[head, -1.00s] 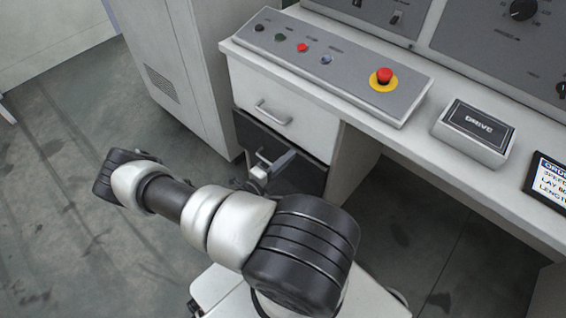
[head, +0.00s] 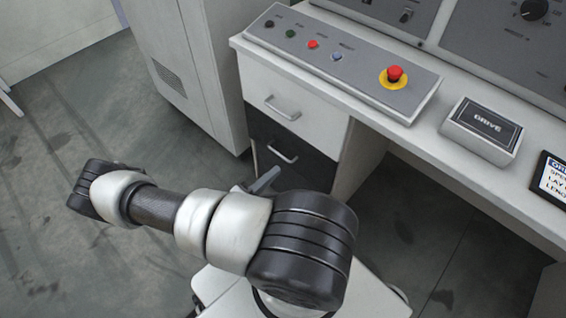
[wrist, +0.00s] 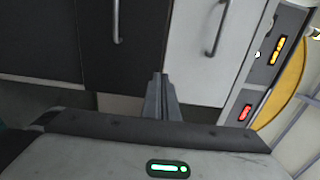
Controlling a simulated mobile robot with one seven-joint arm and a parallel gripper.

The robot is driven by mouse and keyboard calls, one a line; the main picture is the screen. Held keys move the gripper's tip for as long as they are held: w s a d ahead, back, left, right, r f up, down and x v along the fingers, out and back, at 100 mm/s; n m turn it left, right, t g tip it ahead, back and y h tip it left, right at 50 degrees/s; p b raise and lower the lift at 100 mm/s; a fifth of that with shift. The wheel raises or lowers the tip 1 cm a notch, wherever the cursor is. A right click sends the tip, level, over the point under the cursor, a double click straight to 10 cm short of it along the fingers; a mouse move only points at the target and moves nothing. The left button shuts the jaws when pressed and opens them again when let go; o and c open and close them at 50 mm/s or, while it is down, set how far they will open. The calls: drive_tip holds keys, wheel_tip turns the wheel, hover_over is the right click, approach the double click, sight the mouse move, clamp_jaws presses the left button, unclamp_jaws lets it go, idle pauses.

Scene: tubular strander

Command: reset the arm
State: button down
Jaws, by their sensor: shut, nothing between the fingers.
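My arm reaches across the lower middle of the head view, bent at the elbow. Part of my gripper (head: 266,180) shows behind the arm, in front of the desk's drawers. In the wrist view my gripper (wrist: 159,78) has its two fingers together, with nothing between them. Its tips point toward the drawer fronts. The dark lower drawer (head: 310,155) and its bar handle are apart from the gripper. The dark drawer also shows in the wrist view (wrist: 140,45), beside the white drawer (wrist: 195,50). Both drawers look closed.
The white drawer (head: 315,115) sits above the dark one. On the desk are a button panel with a red emergency stop (head: 394,75), a DRIVE box (head: 482,130) and a small display (head: 552,178). A grey cabinet (head: 190,60) stands left. The floor at left is clear.

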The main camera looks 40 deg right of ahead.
drive_tip(key=shift+s+a, duration=0.1)
drive_tip(key=shift+a, duration=1.15)
drive_tip(key=w+a+r+m+g+y, duration=0.1)
drive_tip(key=a+r+m+g+y, duration=0.3)
drive_tip(key=r+m, duration=0.65)
drive_tip(key=w+a+r+m+g+y, duration=0.1)
drive_tip(key=w+a+r+m+y, duration=0.1)
drive_tip(key=a+r+m+y, duration=0.6)
drive_tip(key=s+a+r+m+t+y, duration=0.25)
drive_tip(key=r+m, duration=0.35)
drive_tip(key=r, duration=0.3)
drive_tip(key=s+a+r+m+t+y, duration=0.1)
drive_tip(key=s+r+m+t+y, duration=0.2)
drive_tip(key=r+m, duration=0.4)
drive_tip(key=s+a+r+m+t+y, duration=0.1)
drive_tip(key=s+a+r+m+t, duration=0.25)
drive_tip(key=r, duration=0.65)
wheel_tip(320, 180, up, 23)
drive_tip(key=m+p, duration=0.1)
drive_tip(key=p, duration=2.1)
drive_tip(key=shift+w+d+m+p, duration=0.3)
drive_tip(key=shift+d+m+p, duration=0.05)
drive_tip(key=shift+d+m, duration=0.1)
drive_tip(key=shift+f+h, duration=0.1)
drive_tip(key=shift+h, duration=0.15)
